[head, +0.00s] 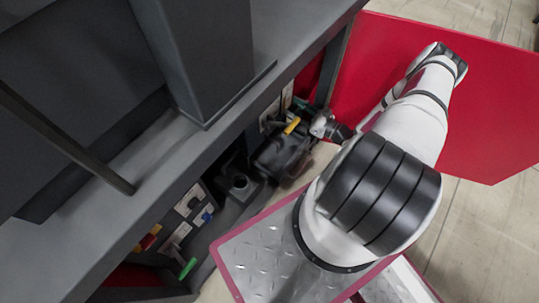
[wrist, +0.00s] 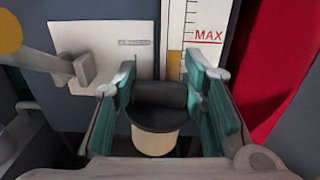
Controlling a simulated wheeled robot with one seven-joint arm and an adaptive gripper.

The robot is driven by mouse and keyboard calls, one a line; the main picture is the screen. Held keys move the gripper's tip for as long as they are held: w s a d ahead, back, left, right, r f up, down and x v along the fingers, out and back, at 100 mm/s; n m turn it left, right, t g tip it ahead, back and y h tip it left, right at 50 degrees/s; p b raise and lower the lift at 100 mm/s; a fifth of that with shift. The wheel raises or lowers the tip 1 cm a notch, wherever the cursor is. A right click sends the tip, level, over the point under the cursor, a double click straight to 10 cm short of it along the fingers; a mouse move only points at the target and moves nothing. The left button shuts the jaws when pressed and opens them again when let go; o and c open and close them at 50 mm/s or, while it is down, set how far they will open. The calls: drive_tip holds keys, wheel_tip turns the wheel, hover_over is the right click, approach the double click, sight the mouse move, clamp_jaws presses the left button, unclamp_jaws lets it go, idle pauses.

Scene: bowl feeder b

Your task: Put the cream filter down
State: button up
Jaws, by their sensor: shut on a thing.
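The cream filter (wrist: 156,142) shows in the wrist view between my gripper's teal-padded fingers (wrist: 172,85). It has a dark cylindrical upper part and a cream lower part. My gripper is shut on it. In the head view, my gripper (head: 330,126) is beside the machine's open bay, at the far end of the bent white arm. I cannot make out the filter in the head view. In the wrist view the filter's lower end is partly hidden by the gripper body.
A level gauge marked MAX (wrist: 188,45) and a pale plate (wrist: 105,48) stand behind the fingers. A grey lever (wrist: 60,65) is close at left. A red panel (head: 490,110) stands at right. Black equipment (head: 278,158) fills the bay under the grey machine frame (head: 255,100).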

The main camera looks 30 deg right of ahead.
wheel_tip(320, 180, down, 6)
drive_tip(key=b, duration=0.3)
drive_tip(key=shift+s+f, duration=0.15)
drive_tip(key=shift+f, duration=0.05)
drive_tip(key=shift+s+a+n+b, duration=0.1)
drive_tip(key=shift+n+b, duration=0.2)
drive_tip(key=shift+b, duration=0.05)
drive_tip(key=shift+f, duration=0.35)
drive_tip(key=b, duration=0.5)
hover_over(290, 146)
wheel_tip(290, 146, down, 9)
drive_tip(key=shift+f, duration=0.2)
drive_tip(key=shift+r, duration=0.1)
drive_tip(key=shift+f, duration=0.65)
drive_tip(key=o, duration=1.3)
drive_tip(key=shift+r, duration=0.1)
